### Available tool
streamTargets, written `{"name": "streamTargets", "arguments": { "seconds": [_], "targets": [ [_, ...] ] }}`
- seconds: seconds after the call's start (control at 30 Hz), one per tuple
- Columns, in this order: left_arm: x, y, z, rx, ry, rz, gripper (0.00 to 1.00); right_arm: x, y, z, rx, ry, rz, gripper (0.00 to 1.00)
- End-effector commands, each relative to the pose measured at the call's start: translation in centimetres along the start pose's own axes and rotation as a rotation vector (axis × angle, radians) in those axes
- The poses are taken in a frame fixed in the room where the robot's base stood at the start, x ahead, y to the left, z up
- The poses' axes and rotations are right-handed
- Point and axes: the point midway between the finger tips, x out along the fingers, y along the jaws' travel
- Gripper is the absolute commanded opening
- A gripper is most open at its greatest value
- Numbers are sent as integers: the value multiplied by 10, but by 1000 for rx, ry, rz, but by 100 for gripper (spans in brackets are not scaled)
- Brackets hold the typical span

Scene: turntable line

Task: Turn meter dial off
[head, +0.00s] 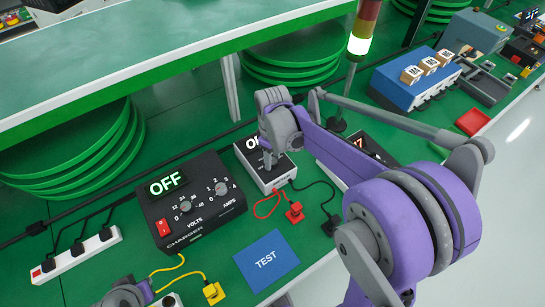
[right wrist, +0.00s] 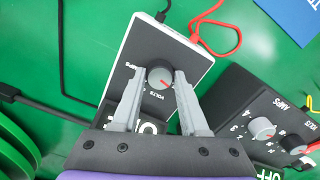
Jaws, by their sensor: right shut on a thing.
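The meter (head: 265,168) is a small white box with a dark face, behind the middle of the bench's front part. My right gripper (head: 268,160) comes down over it and hides much of its face and display. My right gripper (right wrist: 160,85) is shut on this dial, one finger at each side. The meter's display starts with "O"; the rest is hidden. A piece of my left arm shows at the bottom left; its fingers are out of view.
A black charger (head: 190,205) reading OFF stands left of the meter, close by. A red plug (head: 295,212) on a red cable, a yellow plug (head: 213,292) and a blue TEST mat (head: 266,260) lie in front. A power strip (head: 75,255) is at the left.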

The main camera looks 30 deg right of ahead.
Motion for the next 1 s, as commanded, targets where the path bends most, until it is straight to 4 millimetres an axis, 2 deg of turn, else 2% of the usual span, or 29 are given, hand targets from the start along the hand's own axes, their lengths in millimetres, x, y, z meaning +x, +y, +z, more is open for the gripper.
{"name": "streamTargets", "arguments": {
  "seconds": [0.1,0.13,0.27,0.3,0.57,0.67,0.77,1.0],
  "targets": [
    [0,0,0,0,0,0,0,0,0,0,-2,0,1,0],
    [0,0,0,0,0,0,0,0,0,0,-1,0,1,47],
    [0,0,0,0,0,0,0,0,0,0,-1,0,0,71],
    [0,0,0,0,0,0,0,0,0,0,-1,0,0,73],
    [0,0,0,0,0,0,0,-1,0,0,0,0,0,73],
    [-1,0,-1,0,0,0,0,-6,0,0,0,0,0,73],
    [-2,0,-2,0,1,0,0,-21,0,0,0,0,0,73],
    [-6,0,-5,0,3,0,0,-70,0,0,0,0,0,73]
  ]
}}
